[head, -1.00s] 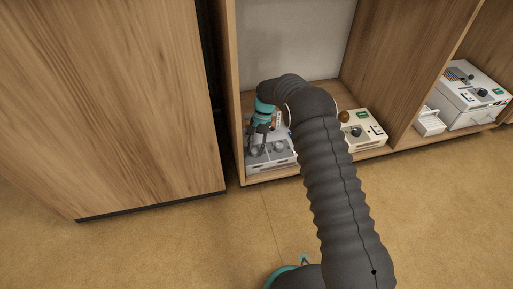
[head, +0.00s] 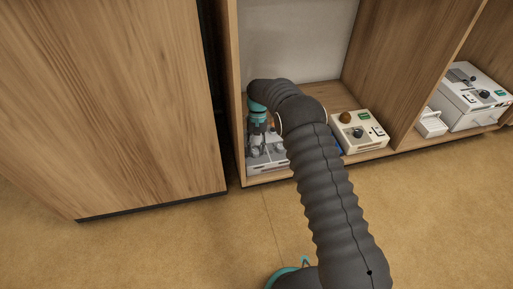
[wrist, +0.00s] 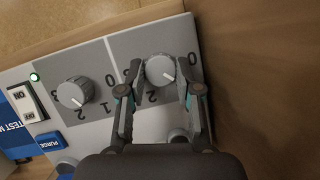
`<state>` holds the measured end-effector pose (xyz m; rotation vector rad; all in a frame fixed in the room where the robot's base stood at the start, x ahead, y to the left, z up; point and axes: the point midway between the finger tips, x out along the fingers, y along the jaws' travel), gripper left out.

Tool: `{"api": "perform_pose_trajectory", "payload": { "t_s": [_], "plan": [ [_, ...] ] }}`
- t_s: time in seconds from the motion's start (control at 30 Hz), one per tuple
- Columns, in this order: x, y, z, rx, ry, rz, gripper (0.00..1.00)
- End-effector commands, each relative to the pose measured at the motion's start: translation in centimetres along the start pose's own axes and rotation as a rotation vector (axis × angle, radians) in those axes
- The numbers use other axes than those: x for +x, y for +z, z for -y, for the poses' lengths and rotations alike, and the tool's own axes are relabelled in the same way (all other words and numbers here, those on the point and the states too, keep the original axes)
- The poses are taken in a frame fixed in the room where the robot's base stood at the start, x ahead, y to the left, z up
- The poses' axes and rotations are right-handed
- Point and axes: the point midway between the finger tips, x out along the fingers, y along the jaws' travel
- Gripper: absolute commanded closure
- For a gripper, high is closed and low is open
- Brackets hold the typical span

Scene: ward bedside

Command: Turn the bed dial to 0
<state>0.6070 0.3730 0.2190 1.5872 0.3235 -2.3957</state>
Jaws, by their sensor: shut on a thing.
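The control panel (wrist: 135,120) is a pale unit standing in the left bay of the shelf; its front also shows in the head view (head: 268,168). In the wrist view a round grey dial (wrist: 160,68) sits between the fingers of my gripper (wrist: 158,76), which is shut on it. Its white mark points to the lower right. A second grey dial (wrist: 75,92) stands free at the left. In the head view my gripper (head: 258,152) is over the panel.
Left of the second dial are a green lamp (wrist: 35,77), an ON switch (wrist: 29,102) and a blue PURGE button (wrist: 50,142). The shelf's wooden side wall is close beside my gripper.

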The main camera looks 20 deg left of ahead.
Motion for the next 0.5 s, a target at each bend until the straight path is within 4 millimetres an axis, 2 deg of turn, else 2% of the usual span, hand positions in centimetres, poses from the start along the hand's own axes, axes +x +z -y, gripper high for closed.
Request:
{"api": "perform_pose_trajectory", "payload": {
  "t_s": [0.2,0.23,0.3,0.5],
  "plan": [
    [-0.15,-0.17,-0.23,0.002,0.001,-0.007,1.0],
    [-0.14,-0.17,-0.24,0.002,0.001,-0.006,0.59],
    [-0.12,-0.14,-0.19,0.002,0.001,-0.005,0.42],
    [-0.02,-0.02,0.14,-0.001,0.002,-0.002,0.41]
  ]
}}
